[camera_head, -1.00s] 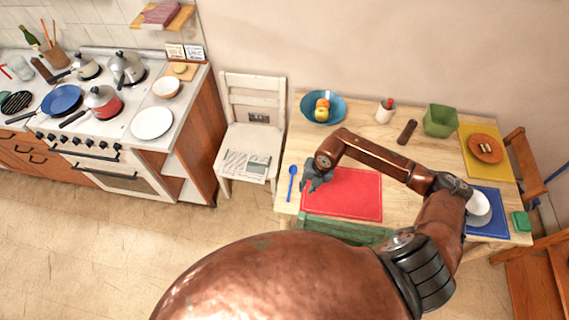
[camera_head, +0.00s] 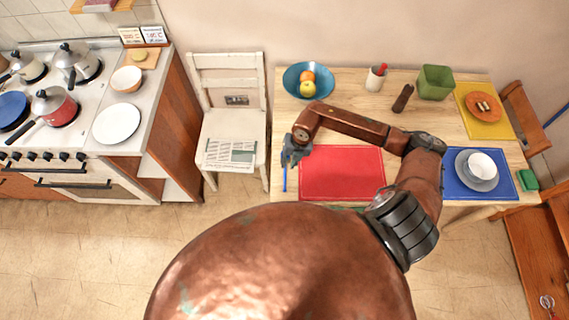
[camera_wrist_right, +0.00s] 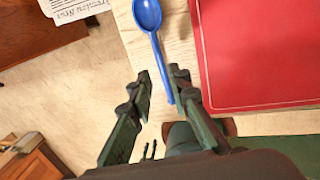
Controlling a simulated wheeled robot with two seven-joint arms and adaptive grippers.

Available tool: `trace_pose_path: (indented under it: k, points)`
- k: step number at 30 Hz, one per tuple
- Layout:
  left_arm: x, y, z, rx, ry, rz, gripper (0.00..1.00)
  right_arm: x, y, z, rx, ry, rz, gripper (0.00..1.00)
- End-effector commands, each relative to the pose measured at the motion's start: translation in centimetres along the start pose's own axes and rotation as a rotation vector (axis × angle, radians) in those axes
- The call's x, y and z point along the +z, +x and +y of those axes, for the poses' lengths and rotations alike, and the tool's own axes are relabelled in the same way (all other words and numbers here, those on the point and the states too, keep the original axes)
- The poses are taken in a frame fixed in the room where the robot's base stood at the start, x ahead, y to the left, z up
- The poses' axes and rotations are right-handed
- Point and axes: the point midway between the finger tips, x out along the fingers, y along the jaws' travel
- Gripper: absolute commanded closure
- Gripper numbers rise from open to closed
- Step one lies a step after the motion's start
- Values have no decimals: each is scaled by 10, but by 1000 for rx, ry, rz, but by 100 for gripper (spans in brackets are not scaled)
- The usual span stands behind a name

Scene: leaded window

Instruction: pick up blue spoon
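The blue spoon (camera_head: 285,179) lies on the wooden table beside the left edge of the red mat, its bowl end hidden under my right gripper in the head view. My right gripper (camera_head: 296,150) is above the spoon. In the right wrist view the spoon (camera_wrist_right: 148,15) shows its bowl at the top and its handle running down between the fingertips of my right gripper (camera_wrist_right: 162,85). The fingers are apart and open, with the handle close to the right finger; I cannot tell if they touch. My left gripper is not in view.
The red mat (camera_head: 342,173) lies right of the spoon. A blue fruit bowl (camera_head: 291,84) stands behind. A white chair (camera_head: 231,124) with a newspaper (camera_head: 231,152) stands left of the table (camera_head: 352,90). A blue mat (camera_head: 453,188) with dishes lies right.

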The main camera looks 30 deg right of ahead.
Motion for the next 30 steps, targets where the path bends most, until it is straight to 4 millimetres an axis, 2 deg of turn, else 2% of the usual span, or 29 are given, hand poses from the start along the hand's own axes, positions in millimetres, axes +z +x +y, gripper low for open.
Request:
trace_pose_path:
  k: [15, 23, 30]
  points:
    - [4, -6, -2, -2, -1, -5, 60, 0, 60, -1, 0, -3, 2, 83]
    - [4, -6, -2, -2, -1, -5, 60, 0, 63, -2, 0, -3, 0, 83]
    - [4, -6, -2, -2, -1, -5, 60, 0, 63, -3, 0, -3, 0, 99]
